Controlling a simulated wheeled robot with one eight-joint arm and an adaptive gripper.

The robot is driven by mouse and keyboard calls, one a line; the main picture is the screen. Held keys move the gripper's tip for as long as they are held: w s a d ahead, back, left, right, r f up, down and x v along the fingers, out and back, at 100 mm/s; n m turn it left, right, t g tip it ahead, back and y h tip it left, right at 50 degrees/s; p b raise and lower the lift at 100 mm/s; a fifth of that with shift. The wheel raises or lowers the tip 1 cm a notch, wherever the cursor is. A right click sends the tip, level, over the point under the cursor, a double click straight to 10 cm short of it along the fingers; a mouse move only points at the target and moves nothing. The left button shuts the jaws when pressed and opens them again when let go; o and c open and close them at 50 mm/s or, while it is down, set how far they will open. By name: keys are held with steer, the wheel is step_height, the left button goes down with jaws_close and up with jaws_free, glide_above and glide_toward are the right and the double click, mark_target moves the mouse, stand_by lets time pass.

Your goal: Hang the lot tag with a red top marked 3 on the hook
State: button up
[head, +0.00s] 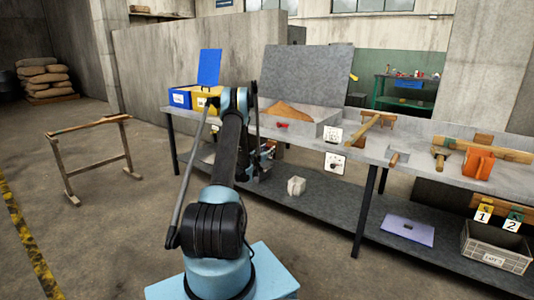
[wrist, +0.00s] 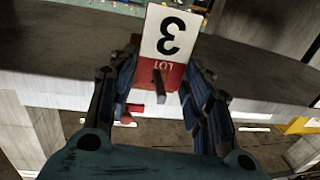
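The lot tag (wrist: 170,35) shows large in the wrist view. It is a white plate with a black 3 and a red end reading LOT. It appears upside down, with the red end towards me. A short dark stub shows at the red end. In the head view my gripper (head: 264,158) is near the table's front edge, and the tag cannot be made out there. Tags 1 (head: 484,212) and 2 (head: 513,221) hang from a wooden rail at the right. No free hook is clear.
A long grey table (head: 400,155) spans the scene, with a wooden rack and orange block (head: 478,163) at right. A grey crate (head: 497,249) stands below the tags. Blue (head: 180,97) and yellow (head: 205,99) bins are at left. The left floor has a wooden trestle (head: 95,165).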

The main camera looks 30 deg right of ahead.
steer(key=shift+o, duration=1.2)
